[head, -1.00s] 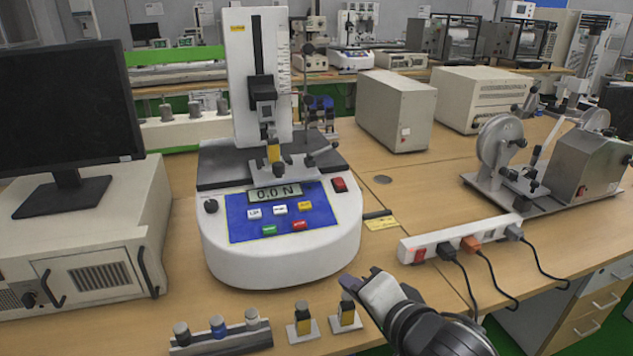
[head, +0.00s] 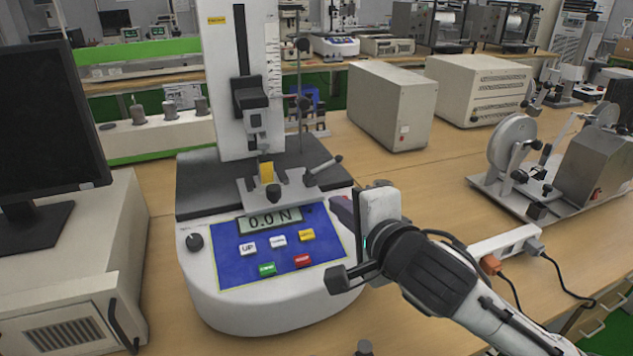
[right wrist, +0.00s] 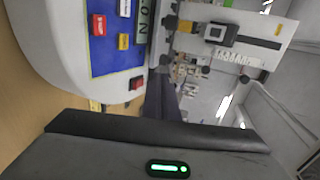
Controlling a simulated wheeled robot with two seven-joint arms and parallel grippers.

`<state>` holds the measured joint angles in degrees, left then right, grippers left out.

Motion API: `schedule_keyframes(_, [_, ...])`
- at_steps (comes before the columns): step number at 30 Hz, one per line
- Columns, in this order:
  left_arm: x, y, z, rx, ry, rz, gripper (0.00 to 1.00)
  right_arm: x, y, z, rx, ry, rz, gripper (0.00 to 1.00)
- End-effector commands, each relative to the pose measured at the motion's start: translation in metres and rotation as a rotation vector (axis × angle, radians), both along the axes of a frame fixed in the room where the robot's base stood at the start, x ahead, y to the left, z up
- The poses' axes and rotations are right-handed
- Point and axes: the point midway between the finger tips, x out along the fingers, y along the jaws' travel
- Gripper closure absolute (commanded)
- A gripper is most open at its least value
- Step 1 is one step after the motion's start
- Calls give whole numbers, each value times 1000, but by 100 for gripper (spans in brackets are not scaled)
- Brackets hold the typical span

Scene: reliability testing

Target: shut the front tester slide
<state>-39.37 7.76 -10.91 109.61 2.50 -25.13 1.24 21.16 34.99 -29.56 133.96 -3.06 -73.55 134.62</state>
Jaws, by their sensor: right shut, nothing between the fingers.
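The front tester (head: 270,290) is a white machine with a blue button panel and a display reading 0.0 N. Its slide (head: 250,95), a dark carriage with a grip, sits on the upright white column, with a gap between it and the lower fixture holding a yellow piece (head: 265,172). In the right wrist view the slide (right wrist: 216,32) shows sideways. My right gripper (head: 342,211) is shut and empty beside the right edge of the tester's base, below the slide; its dark fingers (right wrist: 158,98) show in the wrist view. I cannot tell whether it touches the tester. My left gripper is not in view.
A monitor (head: 45,130) on a beige cabinet stands left. A grey box (head: 392,105) stands behind to the right. A power strip (head: 505,243) with cables lies right of my arm, and a winding machine (head: 595,165) stands further right.

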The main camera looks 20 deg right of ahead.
Motion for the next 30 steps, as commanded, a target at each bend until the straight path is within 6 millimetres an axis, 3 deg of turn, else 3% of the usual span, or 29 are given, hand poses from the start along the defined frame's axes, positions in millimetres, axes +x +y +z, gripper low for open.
schedule_keyframes(6, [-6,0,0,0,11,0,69,48,0,-13,-4,0,-3,100])
schedule_keyframes(15, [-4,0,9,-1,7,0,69,95,3,-19,-2,-1,0,100])
schedule_keyframes(21, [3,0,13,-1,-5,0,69,105,4,-20,-1,0,0,100])
schedule_keyframes(30, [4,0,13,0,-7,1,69,106,4,-21,-1,0,1,100])
